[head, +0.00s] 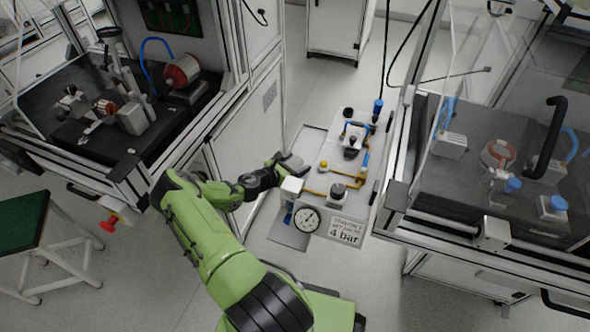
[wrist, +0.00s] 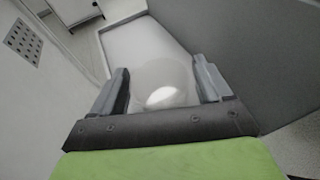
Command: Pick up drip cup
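The drip cup (wrist: 165,84) looks like a pale, see-through round cup with a bright spot, in the wrist view. It lies between the two fingers of my gripper (wrist: 161,72). The fingers are wide apart, one on each side of the cup, and I see no clear grip on it. Whether a finger touches its side is hard to tell. In the head view my gripper (head: 296,164) is at the left side of the white test station (head: 338,205). I cannot make out the cup there.
The station carries hoses, knobs and a pressure gauge (head: 307,221) beside a "4 bar" sign (head: 346,231). A grey tray surface (wrist: 143,45) lies beyond the fingers. Framed cabinets stand close on the left (head: 255,128) and right (head: 480,262).

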